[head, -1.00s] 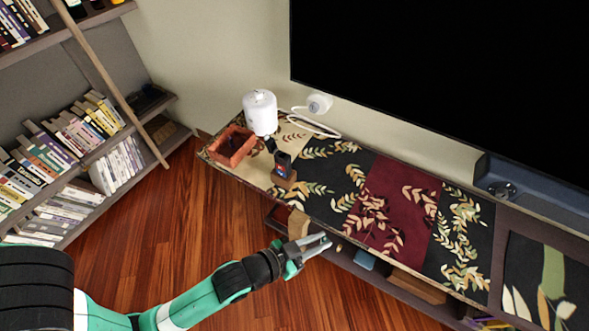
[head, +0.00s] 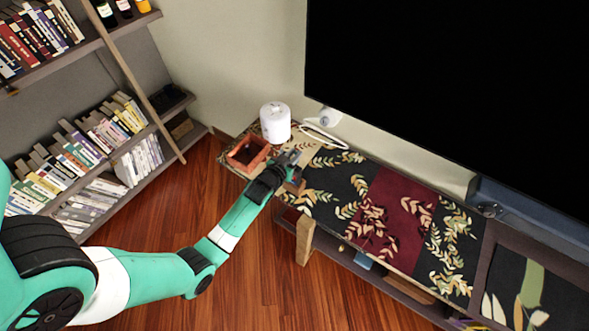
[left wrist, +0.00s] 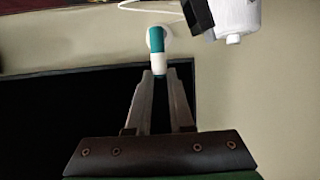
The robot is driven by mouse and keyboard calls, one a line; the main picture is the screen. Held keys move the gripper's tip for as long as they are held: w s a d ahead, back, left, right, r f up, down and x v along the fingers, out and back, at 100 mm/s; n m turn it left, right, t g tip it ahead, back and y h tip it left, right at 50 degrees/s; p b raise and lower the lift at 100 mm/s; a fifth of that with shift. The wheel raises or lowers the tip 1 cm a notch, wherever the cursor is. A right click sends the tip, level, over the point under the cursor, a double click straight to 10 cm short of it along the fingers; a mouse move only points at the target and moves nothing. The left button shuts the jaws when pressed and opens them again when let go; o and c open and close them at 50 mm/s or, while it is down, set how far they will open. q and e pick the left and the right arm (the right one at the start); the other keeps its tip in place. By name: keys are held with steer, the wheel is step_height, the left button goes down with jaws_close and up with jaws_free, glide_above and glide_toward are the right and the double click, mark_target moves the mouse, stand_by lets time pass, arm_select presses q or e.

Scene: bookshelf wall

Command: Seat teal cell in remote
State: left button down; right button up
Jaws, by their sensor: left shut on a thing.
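The teal cell (left wrist: 157,48), a small cylinder with a teal end and a white end, is held between the fingertips of my left gripper (left wrist: 160,75), gripped at its white end. In the head view my left gripper (head: 292,156) is over the far-left end of the long low shelf, between the white canister and the brown stand (head: 296,186). The cell is too small to make out there. The remote, which stood dark and upright in that stand, is now hidden behind my gripper and wrist. My right gripper is in neither view.
A reddish open box (head: 240,163) stands left of my gripper, with a white canister (head: 275,122) behind it. A large dark TV (head: 450,90) hangs behind the shelf. The patterned shelf top (head: 398,215) is clear to the right. Bookshelves (head: 90,150) are at left.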

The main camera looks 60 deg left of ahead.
arm_select(q)
steer(key=b, duration=0.4)
glide_above(294, 178)
step_height(294, 178, down, 5)
steer(key=f, duration=0.2)
steer(key=f+b, duration=0.1)
steer(key=shift+s+a+f, duration=0.2)
steer(key=shift+s+a, duration=0.05)
steer(key=shift+f, duration=0.1)
steer(key=shift+f+b, duration=0.15)
steer(key=shift+b, duration=0.15)
steer(key=c, duration=1.1)
jaws_free()
